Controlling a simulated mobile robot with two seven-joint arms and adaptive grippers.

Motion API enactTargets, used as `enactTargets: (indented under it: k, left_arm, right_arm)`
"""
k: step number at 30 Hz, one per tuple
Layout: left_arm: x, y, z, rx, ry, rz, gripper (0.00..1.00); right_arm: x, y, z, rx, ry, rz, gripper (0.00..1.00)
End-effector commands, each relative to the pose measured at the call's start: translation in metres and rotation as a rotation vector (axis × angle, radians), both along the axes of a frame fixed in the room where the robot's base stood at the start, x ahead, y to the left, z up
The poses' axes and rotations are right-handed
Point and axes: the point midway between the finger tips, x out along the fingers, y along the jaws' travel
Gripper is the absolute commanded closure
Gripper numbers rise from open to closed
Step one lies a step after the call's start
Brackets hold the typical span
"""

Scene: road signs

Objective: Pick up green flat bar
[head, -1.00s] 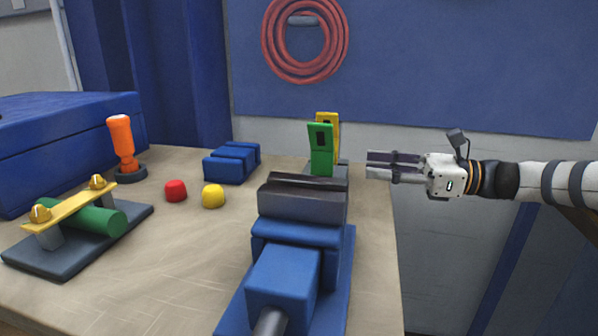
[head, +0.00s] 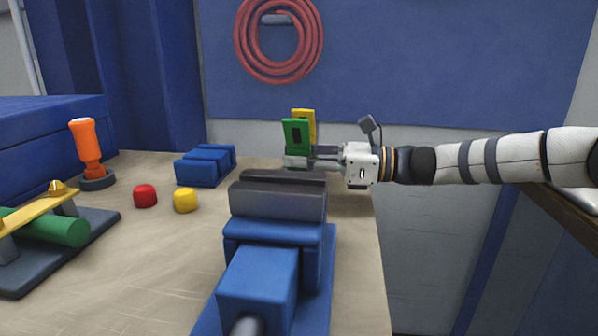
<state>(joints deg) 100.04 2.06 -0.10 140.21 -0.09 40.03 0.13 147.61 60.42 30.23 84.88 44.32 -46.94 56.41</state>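The green flat bar (head: 296,132) stands upright at the back of the table, behind the dark vise jaws, with a dark slot in its upper part. My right gripper (head: 300,159) reaches in from the right at the bar's lower part. One finger crosses in front of the bar. The other finger is partly hidden behind it, so I cannot tell whether the fingers grip it. A yellow flat bar (head: 310,116) stands just behind the green one, partly covered by it. The foot of the green bar is hidden. My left gripper is not in view.
A blue vise (head: 275,245) stands in front of the bars. The table's right edge is close to my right arm.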

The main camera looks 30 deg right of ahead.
Motion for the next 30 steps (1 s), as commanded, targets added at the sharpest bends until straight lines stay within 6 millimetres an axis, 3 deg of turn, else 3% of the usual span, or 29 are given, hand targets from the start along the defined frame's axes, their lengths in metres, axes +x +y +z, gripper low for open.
enactTargets:
  k: [10,13,17,24,30]
  left_arm:
    - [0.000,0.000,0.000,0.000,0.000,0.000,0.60]
    - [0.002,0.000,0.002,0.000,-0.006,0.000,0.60]
    - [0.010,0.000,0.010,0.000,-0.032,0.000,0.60]
    - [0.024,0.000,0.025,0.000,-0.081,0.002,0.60]
    - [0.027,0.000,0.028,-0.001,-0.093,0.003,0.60]
  right_arm:
    - [0.000,0.000,0.000,0.000,0.000,0.000,1.00]
    - [0.000,0.000,0.008,-0.001,-0.004,0.000,1.00]
    - [-0.002,0.000,0.045,-0.003,-0.014,0.000,1.00]
    - [-0.002,0.000,0.129,-0.005,-0.015,-0.001,1.00]
    - [-0.001,0.000,0.170,-0.002,-0.005,-0.001,1.00]
